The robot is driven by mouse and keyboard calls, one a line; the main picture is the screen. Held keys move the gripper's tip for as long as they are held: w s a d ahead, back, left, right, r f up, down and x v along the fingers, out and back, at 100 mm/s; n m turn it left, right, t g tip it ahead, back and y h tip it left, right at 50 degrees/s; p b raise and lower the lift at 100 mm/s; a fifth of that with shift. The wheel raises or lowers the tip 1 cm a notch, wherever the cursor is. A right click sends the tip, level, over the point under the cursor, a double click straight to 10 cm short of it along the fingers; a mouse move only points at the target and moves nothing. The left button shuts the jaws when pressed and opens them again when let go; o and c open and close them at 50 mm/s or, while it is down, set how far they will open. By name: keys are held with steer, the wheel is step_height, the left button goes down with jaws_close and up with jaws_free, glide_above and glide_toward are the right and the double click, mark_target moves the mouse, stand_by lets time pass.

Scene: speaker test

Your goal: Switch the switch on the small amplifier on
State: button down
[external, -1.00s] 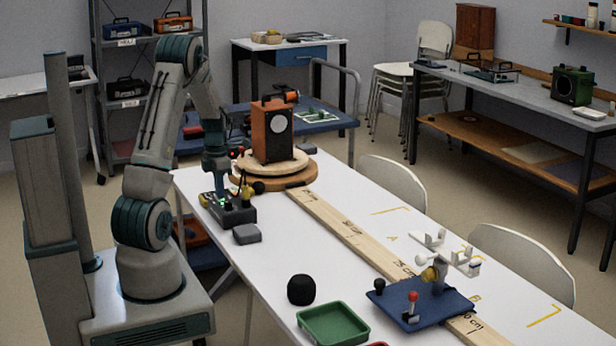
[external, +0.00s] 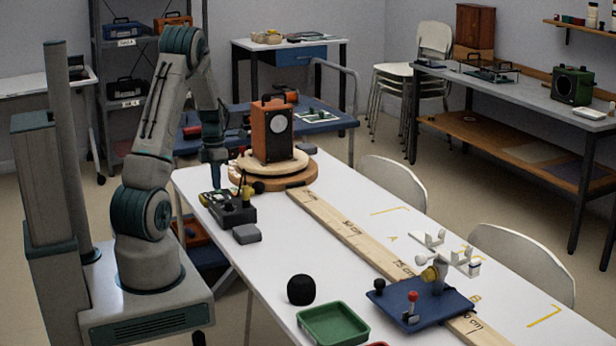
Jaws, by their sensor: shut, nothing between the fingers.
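The small amplifier (external: 236,213) is a low black box at the far left edge of the white table. Small controls stand on its top, but the switch is too small for its position to be told. My gripper (external: 215,186) points down over the amplifier's left rear part, shut with nothing in it. I cannot tell whether its tip touches the amplifier. No green light shows on the amplifier from here.
An orange and black speaker (external: 272,132) stands on a round wooden turntable (external: 300,180) just behind. A grey block (external: 247,234) lies in front of the amplifier. A marked wooden board (external: 345,233) runs along the table.

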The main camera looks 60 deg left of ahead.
mark_target(218, 196)
step_height(218, 196, up, 12)
steer(key=shift+w, duration=0.15)
steer(key=shift+a+f, duration=0.1)
steer(key=shift+f, duration=0.05)
steer(key=shift+a+h+b, duration=0.15)
steer(key=shift+h+b, duration=0.45)
steer(key=f, duration=0.4)
steer(key=d+f, duration=0.1)
steer(key=f, duration=0.4)
steer(key=d+f, duration=0.1)
steer(key=f, duration=0.3)
steer(key=shift+f, duration=0.3)
steer(key=shift+f, duration=0.1)
